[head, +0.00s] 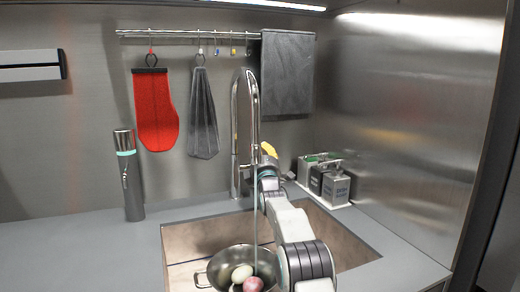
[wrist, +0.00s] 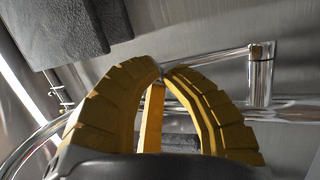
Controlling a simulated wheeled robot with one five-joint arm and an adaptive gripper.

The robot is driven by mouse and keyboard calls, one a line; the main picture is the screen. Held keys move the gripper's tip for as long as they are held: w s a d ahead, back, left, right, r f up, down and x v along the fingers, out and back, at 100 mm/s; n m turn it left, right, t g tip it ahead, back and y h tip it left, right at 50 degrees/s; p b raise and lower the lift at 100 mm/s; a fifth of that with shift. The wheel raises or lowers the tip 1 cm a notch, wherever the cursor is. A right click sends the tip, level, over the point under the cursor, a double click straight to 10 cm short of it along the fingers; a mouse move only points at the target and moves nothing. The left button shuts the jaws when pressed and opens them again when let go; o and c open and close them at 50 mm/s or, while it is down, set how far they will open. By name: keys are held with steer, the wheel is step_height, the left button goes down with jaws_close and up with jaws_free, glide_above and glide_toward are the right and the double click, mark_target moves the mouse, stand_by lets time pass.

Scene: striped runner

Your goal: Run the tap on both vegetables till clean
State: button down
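Two vegetables, a pale round one (head: 242,273) and a reddish-purple one (head: 253,285), lie in a metal colander (head: 214,268) in the sink. The tall chrome tap (head: 235,130) stands behind the sink. A thin stream of water (head: 255,222) falls from its spout into the colander.
A dark flask (head: 132,180) stands on the counter to the left. A caddy of containers (head: 328,180) stands right of the tap.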

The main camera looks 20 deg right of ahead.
steer(key=w+r+p, duration=0.1)
steer(key=p, duration=0.1)
steer(key=shift+r+g+p, duration=0.1)
steer(key=shift+g+p, duration=0.2)
steer(key=shift+w+r+g+y+p, duration=0.1)
steer(key=shift+w+g+y+p, duration=0.3)
steer(key=shift+p, duration=0.55)
